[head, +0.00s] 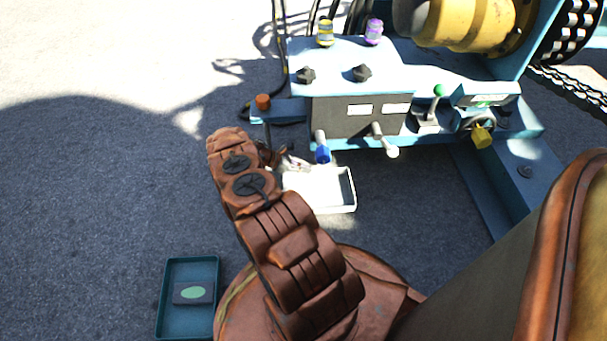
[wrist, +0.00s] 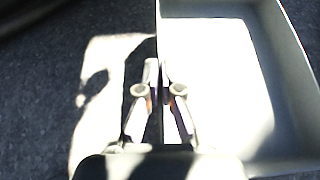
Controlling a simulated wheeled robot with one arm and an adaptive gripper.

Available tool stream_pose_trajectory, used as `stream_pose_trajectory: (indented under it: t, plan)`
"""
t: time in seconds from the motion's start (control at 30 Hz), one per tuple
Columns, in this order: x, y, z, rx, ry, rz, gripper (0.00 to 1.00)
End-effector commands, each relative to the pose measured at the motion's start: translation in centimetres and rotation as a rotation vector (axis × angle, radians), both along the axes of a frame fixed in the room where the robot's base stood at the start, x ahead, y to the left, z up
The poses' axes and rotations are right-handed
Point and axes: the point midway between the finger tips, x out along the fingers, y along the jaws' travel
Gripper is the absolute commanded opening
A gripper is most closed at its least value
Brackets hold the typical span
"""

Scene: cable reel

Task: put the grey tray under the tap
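The grey tray (head: 333,210) looks almost white in the sun. It is below the front of the blue machine, with its back left part near the blue-handled tap (head: 322,152). A second, pale-handled tap (head: 388,148) points down to the tray's upper right. In the wrist view the tray (wrist: 286,50) fills the right side and looks empty. My gripper (wrist: 159,75) has its fingertips close together on either side of the tray's left wall, so it looks shut on that wall. In the head view my gripper (head: 290,161) is partly hidden by my arm.
A teal tray (head: 160,300) with a dark, green-marked block (head: 194,293) lies at the lower left. An orange knob (head: 263,101) tops a post left of the machine panel (head: 345,118). The blue frame (head: 488,190) bounds the right. Paving on the left is clear.

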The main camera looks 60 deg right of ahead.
Motion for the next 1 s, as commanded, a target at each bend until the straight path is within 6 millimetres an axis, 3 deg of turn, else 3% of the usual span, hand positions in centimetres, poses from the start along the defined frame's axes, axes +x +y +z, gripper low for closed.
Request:
stream_pose_trajectory:
  t: [0.3, 0.67, 0.93, 1.0]
  plan:
    - [-0.2, -0.8, -3.7, 0.000, 0.004, -0.005, 0.00]
    - [-0.1, -0.8, -3.7, 0.001, 0.002, -0.006, 0.00]
    - [-0.1, -0.8, -3.7, 0.000, 0.001, -0.005, 0.29]
    - [-0.1, -0.8, -3.7, 0.000, 0.001, -0.005, 0.31]
